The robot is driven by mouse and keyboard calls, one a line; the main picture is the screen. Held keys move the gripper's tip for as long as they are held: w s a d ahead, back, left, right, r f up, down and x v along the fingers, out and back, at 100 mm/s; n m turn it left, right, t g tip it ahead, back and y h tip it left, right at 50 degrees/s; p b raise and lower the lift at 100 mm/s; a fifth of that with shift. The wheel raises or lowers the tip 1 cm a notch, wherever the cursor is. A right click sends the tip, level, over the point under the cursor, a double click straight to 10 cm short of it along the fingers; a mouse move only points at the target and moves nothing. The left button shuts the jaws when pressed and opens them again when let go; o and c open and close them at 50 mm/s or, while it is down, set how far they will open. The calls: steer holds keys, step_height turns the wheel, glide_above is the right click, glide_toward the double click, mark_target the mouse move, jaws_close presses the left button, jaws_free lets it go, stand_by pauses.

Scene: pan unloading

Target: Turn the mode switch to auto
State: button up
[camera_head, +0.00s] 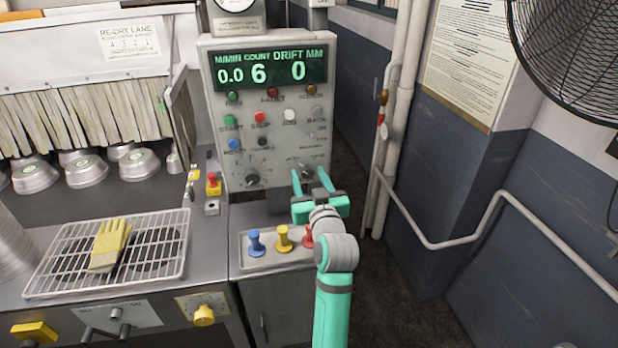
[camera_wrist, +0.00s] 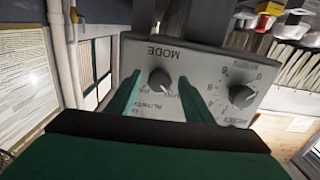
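The mode switch is a round dark knob (camera_wrist: 158,79) under the word MODE on the grey control panel (camera_head: 222,165). In the wrist view the panel appears upside down. A pale mark on the knob's edge points down and to the right in that view; the small position labels are too blurred to read surely. My green gripper (camera_head: 309,171) is at the panel's lower right corner. In the wrist view its two fingers (camera_wrist: 160,84) are apart, one on each side of the knob, with visible gaps. Whether the fingertips reach the knob's depth is unclear.
A larger speed dial (camera_wrist: 241,96) sits beside the mode switch. Coloured buttons and a display reading 0.0, 6 and 0 are above. Blue, yellow and red plungers (camera_head: 283,238) stand on the ledge below. A rack (camera_head: 60,265) with a yellow glove (camera_head: 108,245) is at left.

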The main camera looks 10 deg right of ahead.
steer(key=s, duration=1)
steer(key=shift+s, duration=0.4)
steer(key=s+a+f+m+g+h, duration=0.1)
steer(key=s+a+f, duration=0.3)
steer(key=s+f, duration=0.55)
steer(key=s+a+f+m+g, duration=0.1)
steer(key=s+a+f, duration=0.45)
steer(key=f, duration=0.75)
steer(key=s+a+f+n, duration=0.1)
steer(key=s+a, duration=0.1)
steer(key=s, duration=1.2)
steer(key=s+a+f+y, duration=0.1)
steer(key=s+a, duration=0.2)
steer(key=s, duration=1.1)
steer(key=shift+s+f+n+g, duration=0.2)
steer(key=shift+f+n+g, duration=0.1)
steer(key=shift+f+n, duration=0.1)
